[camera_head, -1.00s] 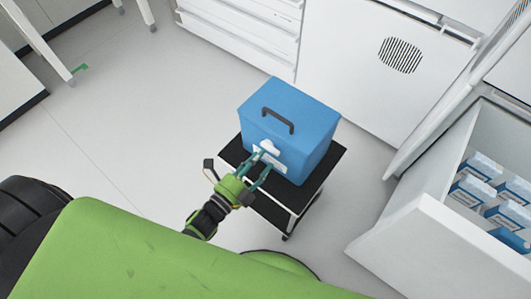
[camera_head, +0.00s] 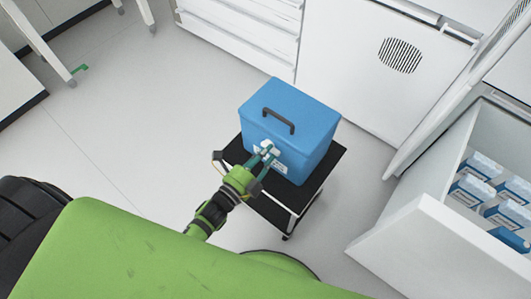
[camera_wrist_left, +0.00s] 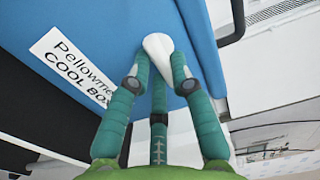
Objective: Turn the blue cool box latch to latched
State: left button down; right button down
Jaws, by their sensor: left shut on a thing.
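The blue cool box (camera_head: 295,125) stands on a small black-topped cart, with its dark handle (camera_head: 278,120) on the lid. Its white latch (camera_head: 268,150) is on the front face, and it also shows in the left wrist view (camera_wrist_left: 158,48). My left gripper (camera_head: 268,157) is at the front of the box, its teal fingers shut on the latch. In the left wrist view the fingertips (camera_wrist_left: 158,72) are on either side of the latch's lower part. A white label (camera_wrist_left: 75,68) is beside it. My right gripper is not in view.
The black cart top (camera_head: 325,165) leaves a narrow margin around the box. An open white drawer (camera_head: 415,235) with several blue and white packs is at the right. White cabinets stand behind.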

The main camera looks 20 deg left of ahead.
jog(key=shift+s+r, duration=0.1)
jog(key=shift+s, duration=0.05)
pick_arm(q)
jog(key=shift+w+a+r+n+p, duration=0.1)
jog(key=shift+r+n+p, duration=0.5)
jog(key=shift+n, duration=2.35)
jog(key=shift+a+n+p, duration=0.15)
jog(key=shift+n+p, duration=0.9)
jog(key=shift+n, duration=1.95)
jog(key=shift+w+a+r+n+p, duration=0.1)
jog(key=shift+r+n+p, duration=0.5)
jog(key=shift+n, duration=2.35)
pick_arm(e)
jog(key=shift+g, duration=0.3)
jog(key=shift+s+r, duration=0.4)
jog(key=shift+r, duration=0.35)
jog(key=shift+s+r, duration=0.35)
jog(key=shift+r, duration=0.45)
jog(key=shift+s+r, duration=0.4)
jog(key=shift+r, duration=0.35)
pick_arm(q)
jog(key=shift+f, duration=0.3)
jog(key=c, duration=1.1)
grip_release()
